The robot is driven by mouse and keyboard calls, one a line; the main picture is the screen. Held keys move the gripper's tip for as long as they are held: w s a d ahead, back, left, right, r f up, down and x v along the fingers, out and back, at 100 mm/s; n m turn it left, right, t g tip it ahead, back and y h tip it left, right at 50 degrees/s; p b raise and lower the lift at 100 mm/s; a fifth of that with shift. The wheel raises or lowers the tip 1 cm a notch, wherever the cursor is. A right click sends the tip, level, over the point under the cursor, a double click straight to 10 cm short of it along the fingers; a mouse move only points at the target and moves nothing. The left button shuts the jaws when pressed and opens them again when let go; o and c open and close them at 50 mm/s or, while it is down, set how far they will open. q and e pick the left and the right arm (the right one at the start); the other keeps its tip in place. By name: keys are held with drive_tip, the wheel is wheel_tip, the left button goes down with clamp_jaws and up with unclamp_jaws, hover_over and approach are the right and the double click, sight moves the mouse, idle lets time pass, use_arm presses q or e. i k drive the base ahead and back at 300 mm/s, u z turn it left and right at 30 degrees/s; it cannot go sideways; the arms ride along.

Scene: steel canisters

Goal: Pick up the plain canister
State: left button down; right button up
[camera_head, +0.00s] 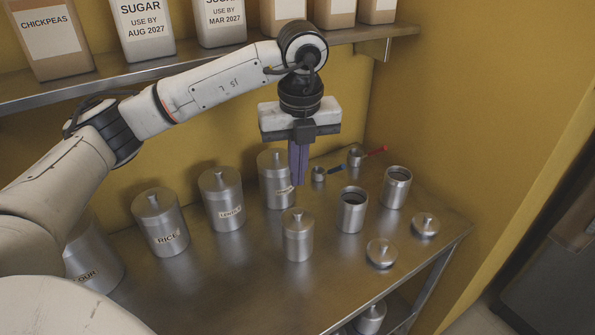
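A plain lidded steel canister (299,239) stands upright near the middle of the steel counter. No label shows on its visible side, and its knobbed lid is on. My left gripper (298,184) points down above and behind this canister, apart from it. Its two purple fingers are together with nothing between them. They hang in front of a labelled canister (272,180) and hide part of it. My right gripper is not in view.
Labelled canisters for lentils (222,203), rice (160,225) and flour (92,262) stand to the left. Two open canisters (352,212) (396,189), two loose lids (381,252) (425,224) and two small scoops (318,174) (356,157) are to the right. A shelf (150,70) with bags runs above.

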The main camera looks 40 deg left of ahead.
sight(296, 247)
drive_tip(key=k, duration=1)
